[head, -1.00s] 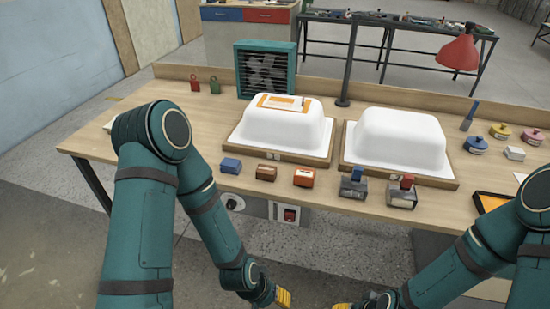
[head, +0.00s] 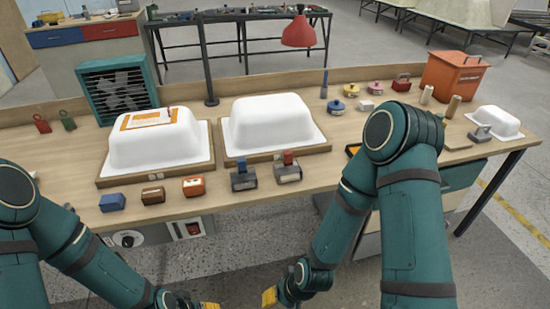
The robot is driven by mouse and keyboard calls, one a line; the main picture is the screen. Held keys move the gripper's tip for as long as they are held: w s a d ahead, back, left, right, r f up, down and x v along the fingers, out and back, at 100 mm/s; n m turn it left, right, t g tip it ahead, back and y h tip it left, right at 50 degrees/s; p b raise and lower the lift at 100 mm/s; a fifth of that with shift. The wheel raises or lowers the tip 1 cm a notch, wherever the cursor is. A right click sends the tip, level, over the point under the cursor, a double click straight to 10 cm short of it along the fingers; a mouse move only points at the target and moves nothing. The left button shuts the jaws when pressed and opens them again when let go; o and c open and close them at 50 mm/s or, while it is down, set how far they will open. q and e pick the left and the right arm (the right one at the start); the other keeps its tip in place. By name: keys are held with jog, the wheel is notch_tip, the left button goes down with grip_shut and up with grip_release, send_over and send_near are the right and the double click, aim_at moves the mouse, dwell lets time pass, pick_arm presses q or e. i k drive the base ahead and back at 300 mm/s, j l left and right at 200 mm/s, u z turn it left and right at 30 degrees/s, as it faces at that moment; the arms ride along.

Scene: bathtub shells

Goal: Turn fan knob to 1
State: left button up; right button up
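A teal box fan (head: 118,90) with a dark grille stands at the back left of the workbench. A round dial knob (head: 128,239) sits on a pale panel under the bench's front edge; its markings are too small to read. A red switch (head: 193,229) is to its right. My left gripper (head: 208,304) is at the bottom edge, below and right of the knob and apart from it, mostly cut off. My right gripper (head: 269,297) is at the bottom middle, its yellow fingertip showing, away from the bench. I cannot tell whether either is open.
Two white tub shells (head: 155,140) (head: 271,122) stand on wooden boards on the bench (head: 75,190). Several small blocks and tools line its front edge. A red lamp (head: 298,32) and an orange bin (head: 453,77) stand farther back. The floor before the bench is clear.

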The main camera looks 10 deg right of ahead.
aim_at(128, 242)
jog(key=u, duration=0.95)
